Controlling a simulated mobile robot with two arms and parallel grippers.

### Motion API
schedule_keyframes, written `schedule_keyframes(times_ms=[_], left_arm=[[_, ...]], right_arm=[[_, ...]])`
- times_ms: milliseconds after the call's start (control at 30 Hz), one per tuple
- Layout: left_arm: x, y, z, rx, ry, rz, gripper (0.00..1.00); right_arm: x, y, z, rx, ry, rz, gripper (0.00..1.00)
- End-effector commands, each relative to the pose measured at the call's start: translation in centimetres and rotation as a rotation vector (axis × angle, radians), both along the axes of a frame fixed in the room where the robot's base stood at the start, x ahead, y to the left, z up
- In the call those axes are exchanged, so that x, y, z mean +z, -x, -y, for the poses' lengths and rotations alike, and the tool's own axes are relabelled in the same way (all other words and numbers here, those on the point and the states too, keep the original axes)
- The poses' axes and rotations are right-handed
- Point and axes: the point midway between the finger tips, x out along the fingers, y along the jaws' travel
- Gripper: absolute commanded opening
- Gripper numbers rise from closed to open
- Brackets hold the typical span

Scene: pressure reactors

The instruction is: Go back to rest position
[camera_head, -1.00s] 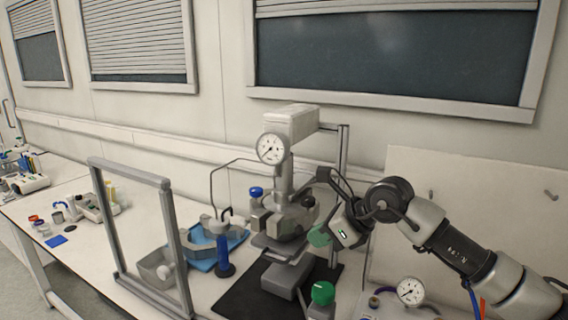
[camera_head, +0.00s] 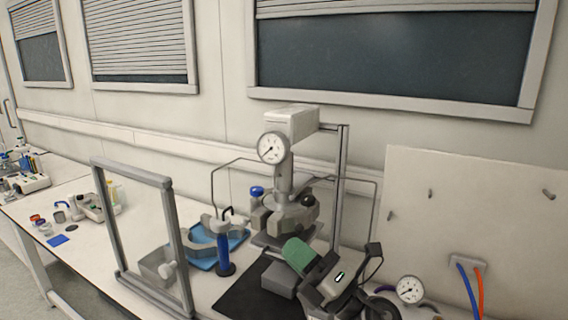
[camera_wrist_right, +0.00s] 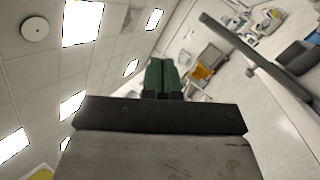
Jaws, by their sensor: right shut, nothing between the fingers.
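My right gripper (camera_head: 297,254) is low in the head view, in front of the pressure reactor (camera_head: 290,122). Its green fingers are shut with nothing between them. In the right wrist view the two green fingers (camera_wrist_right: 162,76) lie side by side, with the ceiling and room behind them. The reactor stands upright with a round gauge on its front, and my right gripper hides part of its lower front. My left gripper is in neither view.
A grey frame (camera_head: 168,235) stands left of the reactor. A second gauge (camera_head: 410,289) and blue and orange hoses (camera_head: 467,290) are at right. The bench further left holds small items.

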Motion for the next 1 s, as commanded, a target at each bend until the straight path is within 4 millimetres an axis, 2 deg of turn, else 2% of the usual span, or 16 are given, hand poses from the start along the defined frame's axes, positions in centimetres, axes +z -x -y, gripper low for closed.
schedule_keyframes(times_ms=[33, 167, 267, 367, 433, 533, 700, 833, 1000], left_arm=[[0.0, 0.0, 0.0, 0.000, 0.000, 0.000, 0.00], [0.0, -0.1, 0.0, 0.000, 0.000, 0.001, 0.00], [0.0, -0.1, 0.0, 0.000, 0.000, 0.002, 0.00], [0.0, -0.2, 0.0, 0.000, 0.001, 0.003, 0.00], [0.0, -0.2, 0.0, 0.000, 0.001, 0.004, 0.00], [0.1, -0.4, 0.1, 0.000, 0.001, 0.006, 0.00], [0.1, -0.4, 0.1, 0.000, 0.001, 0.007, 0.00], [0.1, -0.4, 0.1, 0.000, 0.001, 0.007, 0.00], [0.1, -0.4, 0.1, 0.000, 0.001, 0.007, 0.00]], right_arm=[[-1.1, 0.1, 1.6, -0.057, -0.133, -0.119, 0.00], [-5.1, 0.2, 6.7, -0.237, -0.452, -0.453, 0.00], [-10.0, 1.4, 10.6, -0.392, -0.658, -0.726, 0.00], [-15.7, 4.2, 13.9, -0.557, -0.831, -1.011, 0.00], [-19.6, 7.1, 15.6, -0.675, -0.928, -1.209, 0.00], [-23.8, 11.5, 17.2, -0.816, -1.019, -1.443, 0.00], [-28.0, 18.0, 18.2, -0.992, -1.093, -1.730, 0.00], [-29.7, 22.5, 18.6, -1.103, -1.116, -1.906, 0.00], [-30.9, 28.1, 18.7, -1.231, -1.122, -2.108, 0.00]])
